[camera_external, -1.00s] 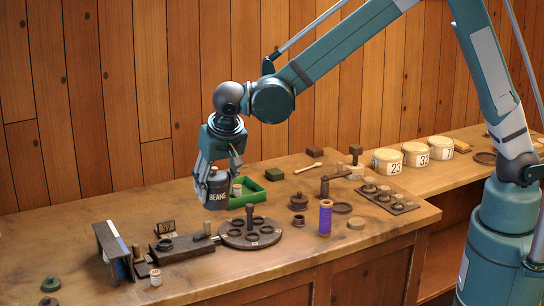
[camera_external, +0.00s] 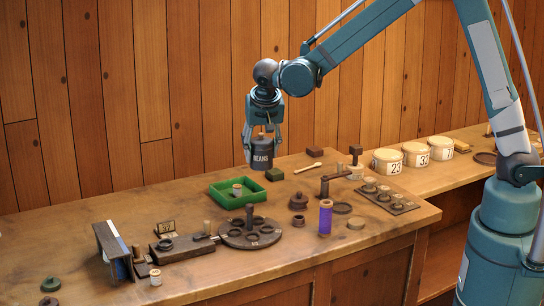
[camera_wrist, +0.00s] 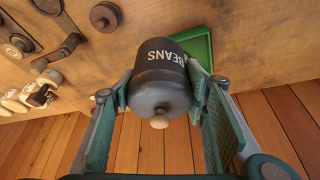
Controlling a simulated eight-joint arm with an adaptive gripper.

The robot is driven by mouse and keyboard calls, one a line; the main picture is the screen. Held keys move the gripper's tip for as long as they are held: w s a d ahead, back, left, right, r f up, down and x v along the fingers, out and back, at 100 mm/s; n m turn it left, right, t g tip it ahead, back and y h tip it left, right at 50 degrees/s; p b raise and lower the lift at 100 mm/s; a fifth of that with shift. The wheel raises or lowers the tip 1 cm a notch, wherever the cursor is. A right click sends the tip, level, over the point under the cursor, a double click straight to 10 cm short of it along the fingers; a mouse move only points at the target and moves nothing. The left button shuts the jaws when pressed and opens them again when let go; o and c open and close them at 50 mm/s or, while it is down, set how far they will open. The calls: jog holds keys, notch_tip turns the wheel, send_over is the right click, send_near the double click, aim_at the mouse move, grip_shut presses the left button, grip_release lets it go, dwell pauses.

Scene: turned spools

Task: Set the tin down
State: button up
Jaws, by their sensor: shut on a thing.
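The tin is dark grey with the word BEANS and a pale knob on its lid. I cannot tell whether the tin's bottom touches the bench.
A green tray (camera_external: 215,198) holding a small spool stands left of the tin. A dark green block (camera_external: 274,174) is close beside it. A round dark rack (camera_external: 250,240) and a purple spool (camera_external: 325,218) stand nearer the front. Numbered tubs (camera_external: 388,161) are at the right.

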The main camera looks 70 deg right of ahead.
jog(key=s+d+m+g, duration=0.1)
jog(key=s+d, duration=0.4)
jog(key=d, duration=0.4)
jog(key=s+d+m, duration=0.2)
jog(key=s+d, duration=0.2)
jog(key=d, duration=0.5)
jog(key=shift+f, duration=2.6)
jog(key=shift+f, duration=0.1)
jog(key=shift+f, duration=2.8)
jog(key=shift+f, duration=2.05)
jog(key=shift+f+b, duration=0.2)
jog(key=shift+b, duration=0.15)
